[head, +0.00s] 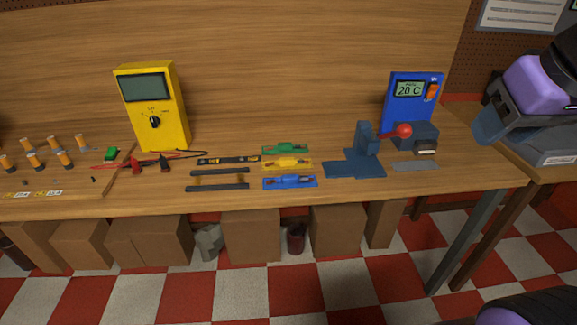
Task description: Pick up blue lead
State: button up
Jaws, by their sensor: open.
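A blue flat piece (289,182) lies on the wooden bench in the head view, a little right of centre and close to the front edge. It is the front one in a column of three similar pieces, with a small dark and reddish part on top. I cannot tell whether that part is a separate lead. The yellow piece (287,163) lies just behind it and the green piece (286,148) behind that. No gripper that I can make out is near them, and nothing covers the blue piece.
Dark rails (218,184) lie left of the blue piece. A blue-grey fixture (356,168) with a red knob stands to its right. A yellow multimeter (152,107) and a blue temperature unit (408,97) stand behind. A purple and dark device (543,82) is at the right.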

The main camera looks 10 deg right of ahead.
aim_at(293, 179)
jog(key=i+j+u, duration=0.2)
jog(key=u, duration=0.15)
jog(key=i+j+u, duration=0.2)
jog(key=u, duration=0.15)
jog(key=i+j+u, duration=0.1)
jog(key=i+u, duration=0.25)
